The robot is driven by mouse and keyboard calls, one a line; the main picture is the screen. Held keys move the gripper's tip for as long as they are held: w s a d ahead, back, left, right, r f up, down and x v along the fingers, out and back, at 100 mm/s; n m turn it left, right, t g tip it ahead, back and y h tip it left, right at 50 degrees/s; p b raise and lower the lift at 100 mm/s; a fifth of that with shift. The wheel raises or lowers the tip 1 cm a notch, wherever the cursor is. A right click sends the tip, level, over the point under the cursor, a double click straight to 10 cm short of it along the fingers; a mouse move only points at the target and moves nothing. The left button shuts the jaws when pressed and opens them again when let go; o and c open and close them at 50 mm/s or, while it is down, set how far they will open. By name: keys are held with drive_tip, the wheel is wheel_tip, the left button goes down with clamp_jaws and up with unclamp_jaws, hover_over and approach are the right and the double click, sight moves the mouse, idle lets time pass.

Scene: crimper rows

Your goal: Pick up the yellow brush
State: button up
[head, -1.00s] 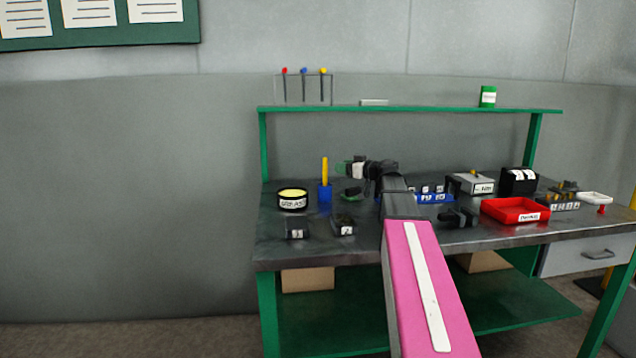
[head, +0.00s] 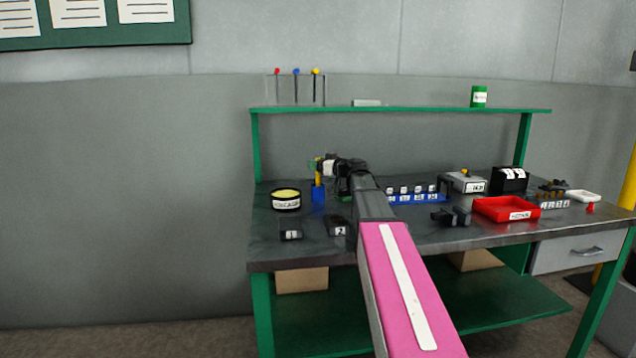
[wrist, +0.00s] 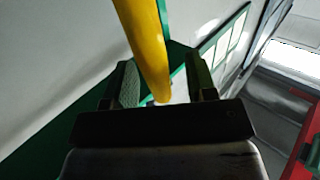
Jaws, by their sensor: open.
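The yellow brush (head: 318,178) stands upright in a small blue holder (head: 318,194) on the left part of the workbench. Its yellow handle (wrist: 146,45) also shows large in the wrist view, running down from the top edge to between the jaws. My gripper (head: 317,165) is at the upper part of the handle and partly hides it. In the wrist view my gripper (wrist: 160,88) is open, with one finger on either side of the handle and gaps visible beside it.
A grease tin (head: 286,200) stands left of the holder. Dark numbered blocks (head: 290,230) lie in front. A blue rack (head: 418,198), a red tray (head: 506,209) and boxes fill the right side. The green shelf (head: 400,110) runs above.

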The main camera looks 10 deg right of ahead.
drive_tip(key=shift+w+a, duration=0.5)
drive_tip(key=shift+w, duration=0.05)
clamp_jaws()
drive_tip(key=shift+r, duration=0.15)
